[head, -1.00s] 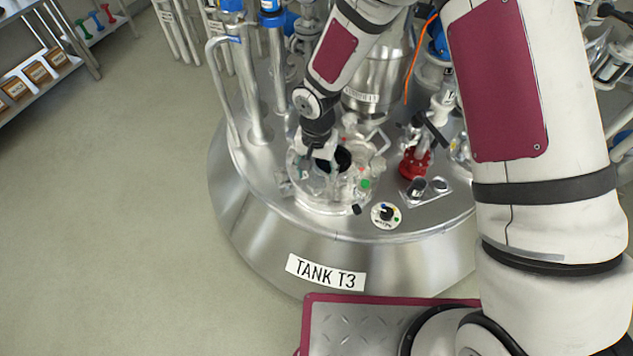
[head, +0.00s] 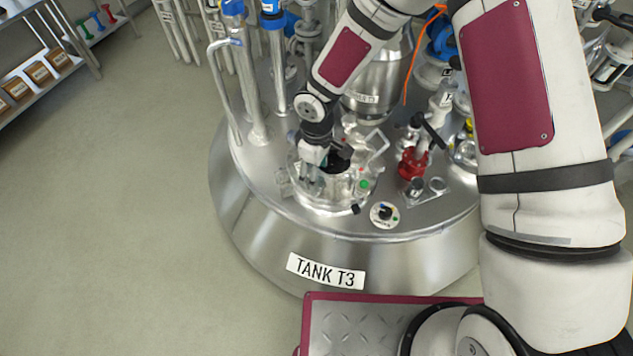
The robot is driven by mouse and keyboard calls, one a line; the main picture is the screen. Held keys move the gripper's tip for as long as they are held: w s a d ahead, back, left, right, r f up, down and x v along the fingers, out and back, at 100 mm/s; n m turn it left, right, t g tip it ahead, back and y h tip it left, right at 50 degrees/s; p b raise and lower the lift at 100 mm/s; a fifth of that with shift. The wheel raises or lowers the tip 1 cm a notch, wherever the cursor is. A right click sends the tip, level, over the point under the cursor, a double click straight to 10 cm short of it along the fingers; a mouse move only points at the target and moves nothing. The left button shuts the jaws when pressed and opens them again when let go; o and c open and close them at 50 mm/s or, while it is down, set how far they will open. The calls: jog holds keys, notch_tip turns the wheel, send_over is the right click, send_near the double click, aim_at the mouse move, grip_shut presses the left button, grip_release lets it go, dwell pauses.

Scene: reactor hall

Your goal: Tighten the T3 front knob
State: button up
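The tank T3 (head: 240,221) is a round steel vessel with a "TANK T3" label (head: 326,271) on its front wall. On its top sits a round, clear-and-metal hatch (head: 334,204) with small fittings around its rim. A small black knob (head: 356,209) is at the hatch's front right edge and a green one (head: 364,184) at its right. I cannot tell for sure which is the front knob. My gripper (head: 312,176) points down over the hatch's left part. Its fingertips are small and partly lost among the fittings, so its opening and any contact are unclear.
A round white dial (head: 384,214) with a black pointer lies right of the hatch. A red valve (head: 411,163) with a black handle stands behind it. Tall pipes (head: 249,90) rise behind the hatch. A shelf with boxes (head: 38,72) is at upper left; the left floor is clear.

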jog(key=shift+f+b, duration=2.6)
jog(key=shift+f, duration=0.45)
